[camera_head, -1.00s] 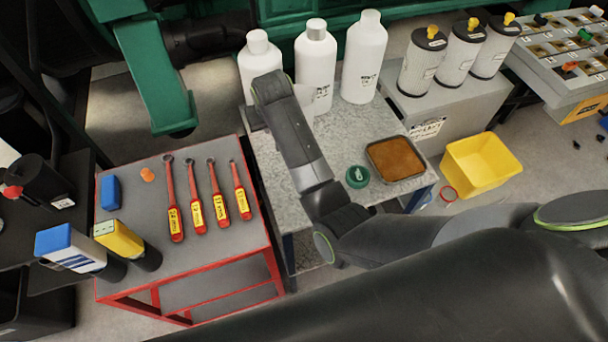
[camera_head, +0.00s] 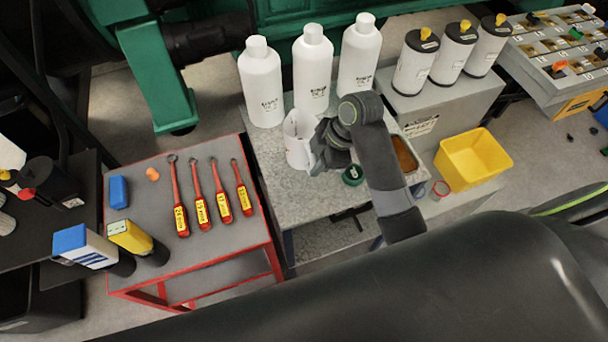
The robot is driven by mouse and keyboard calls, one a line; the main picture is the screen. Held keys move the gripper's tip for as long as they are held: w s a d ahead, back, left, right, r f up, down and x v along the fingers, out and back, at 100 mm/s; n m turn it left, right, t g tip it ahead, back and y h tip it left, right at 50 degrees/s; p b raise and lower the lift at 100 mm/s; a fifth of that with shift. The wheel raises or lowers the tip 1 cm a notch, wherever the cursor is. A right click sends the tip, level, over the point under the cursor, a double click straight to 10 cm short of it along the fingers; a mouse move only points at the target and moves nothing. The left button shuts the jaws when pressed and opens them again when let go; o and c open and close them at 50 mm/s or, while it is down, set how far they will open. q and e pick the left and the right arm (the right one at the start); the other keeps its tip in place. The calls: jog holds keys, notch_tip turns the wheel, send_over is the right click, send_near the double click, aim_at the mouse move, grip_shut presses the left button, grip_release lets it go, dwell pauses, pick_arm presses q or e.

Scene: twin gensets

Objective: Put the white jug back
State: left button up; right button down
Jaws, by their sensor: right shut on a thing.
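The white jug (camera_head: 296,150) is open-topped and stands upright over the left part of the grey speckled bench (camera_head: 285,196), in front of the white bottles. My right gripper (camera_head: 318,150) is at the jug's right side and shut on it. My wrist and forearm hide the fingertips and part of the jug's right side. I cannot tell whether the jug's base touches the bench top or is slightly above it. My left gripper is not in view.
Three tall white bottles (camera_head: 313,72) stand along the bench's back. A green round lid (camera_head: 353,176) and a brown-filled tray (camera_head: 404,155) lie right of the jug. A red cart (camera_head: 215,245) with several wrenches stands left. A yellow bin (camera_head: 474,158) is at right.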

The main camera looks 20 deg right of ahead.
jog(key=shift+s+f+p, duration=0.1)
jog(key=shift+f+p, duration=0.8)
jog(key=shift+f, duration=4)
jog(key=c, duration=1.4)
grip_release()
jog(key=shift+f, duration=0.1)
jog(key=shift+c, duration=0.2)
jog(key=b+v, duration=0.2)
jog(key=v, duration=1)
